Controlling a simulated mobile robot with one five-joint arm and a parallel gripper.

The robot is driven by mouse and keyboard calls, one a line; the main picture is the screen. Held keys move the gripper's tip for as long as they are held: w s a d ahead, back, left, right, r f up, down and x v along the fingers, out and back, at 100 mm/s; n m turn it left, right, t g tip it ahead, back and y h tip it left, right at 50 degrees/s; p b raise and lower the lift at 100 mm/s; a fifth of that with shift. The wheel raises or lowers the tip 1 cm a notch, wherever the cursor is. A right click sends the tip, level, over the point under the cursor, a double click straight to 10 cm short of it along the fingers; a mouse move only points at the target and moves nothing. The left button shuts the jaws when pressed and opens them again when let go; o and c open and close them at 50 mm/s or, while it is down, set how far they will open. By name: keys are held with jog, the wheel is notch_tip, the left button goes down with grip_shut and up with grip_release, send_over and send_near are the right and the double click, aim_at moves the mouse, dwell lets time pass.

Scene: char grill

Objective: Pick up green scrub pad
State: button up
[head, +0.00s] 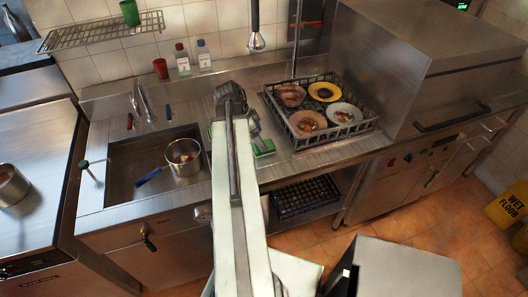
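A green scrub pad (264,147) lies on the steel counter between the sink and the dish rack, just right of my arm. My gripper (246,112) is at the far end of my pale arm, over the counter and a little beyond the pad in the picture. The arm hides part of the counter around it. The gripper's fingers are dark and small here, so I cannot tell whether they are open or shut, or whether they touch anything.
A black dish rack (371,122) with several dirty dishes stands to the right. A sink (127,172) holding a pot (184,157) is at left. Bottles (182,60) and a red cup (161,69) stand at the back. A spray head (256,41) hangs above.

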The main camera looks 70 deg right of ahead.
aim_at(271, 147)
jog(key=shift+f, duration=0.15)
jog(key=b+x, duration=0.4)
jog(key=x, duration=0.1)
jog(key=shift+f+b, duration=0.2)
jog(key=shift+b, duration=0.2)
jog(key=shift+r, duration=0.2)
jog(key=c, duration=1.6)
